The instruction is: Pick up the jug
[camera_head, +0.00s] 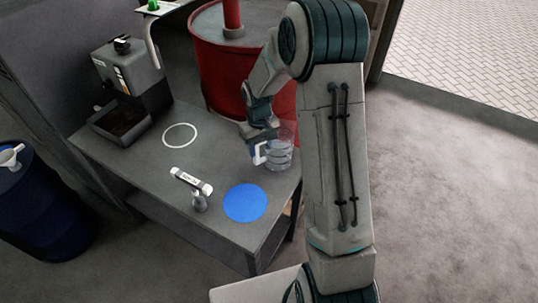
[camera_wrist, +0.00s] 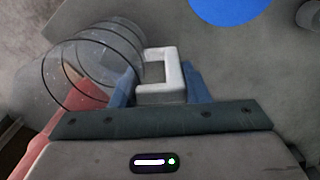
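The jug (camera_head: 280,152) is clear with dark rings and a white handle (camera_head: 260,153). It stands upright near the right edge of the table, and in the wrist view the jug (camera_wrist: 88,62) lies left of the handle (camera_wrist: 174,75). My gripper (camera_head: 258,138) is at the handle side of the jug. In the wrist view, the blue fingers of my gripper (camera_wrist: 160,84) are apart, one on each side of the handle. Whether either finger touches the handle or the jug wall is hard to tell.
The grey table (camera_head: 150,180) bears a blue disc (camera_head: 246,203), a white ring (camera_head: 180,135), a labelled white cylinder (camera_head: 190,181), a small metal item (camera_head: 199,202) and a coffee-machine-like unit (camera_head: 128,75). A red drum (camera_head: 225,75) stands behind; a blue barrel (camera_head: 45,215) stands left.

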